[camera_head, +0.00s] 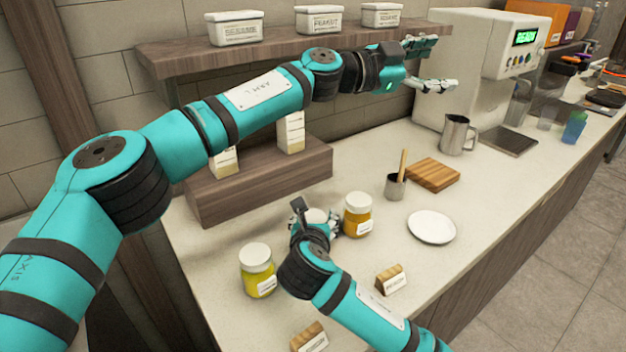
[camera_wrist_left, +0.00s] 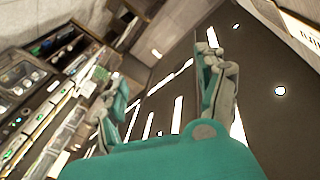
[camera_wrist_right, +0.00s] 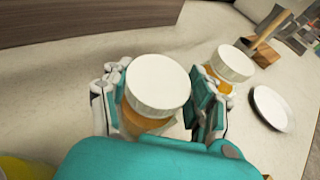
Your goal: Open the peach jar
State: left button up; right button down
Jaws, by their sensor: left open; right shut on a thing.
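A jar with orange contents and a white lid (camera_wrist_right: 158,85) stands between the fingers of my right gripper (camera_wrist_right: 160,105), which is shut on it. The lid sits on the jar. In the head view my right gripper (camera_head: 318,222) mostly hides this jar. A second white-lidded orange jar (camera_head: 358,215) stands just right of it and also shows in the right wrist view (camera_wrist_right: 229,68). A yellow jar (camera_head: 257,270) with a white lid stands to the left. I cannot read which jar is peach. My left gripper (camera_head: 436,64) is open and empty, high near the white machine.
A shelf (camera_head: 290,45) with white tubs runs along the wall. A wooden riser (camera_head: 260,185) stands behind the jars. A white plate (camera_head: 432,227), cup (camera_head: 395,187), board (camera_head: 433,174) and metal pitcher (camera_head: 458,135) are to the right. Small label stands (camera_head: 391,280) are in front.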

jog(key=shift+f, duration=0.1)
pick_arm(q)
jog(key=w+a+r+n+t+y, duration=0.45)
jog(key=w+a+n+t, duration=0.2)
jog(key=w+t, duration=0.25)
jog(key=w+a+f+n+y, duration=0.3)
jog(key=a+f+y, duration=0.2)
jog(key=y, duration=0.1)
jog(key=m+g+y, duration=0.4)
jog(key=g+y, duration=0.3)
jog(key=g, duration=0.8)
send_over(313, 217)
notch_tip(313, 217, down, 20)
jog(key=shift+f, duration=3.9)
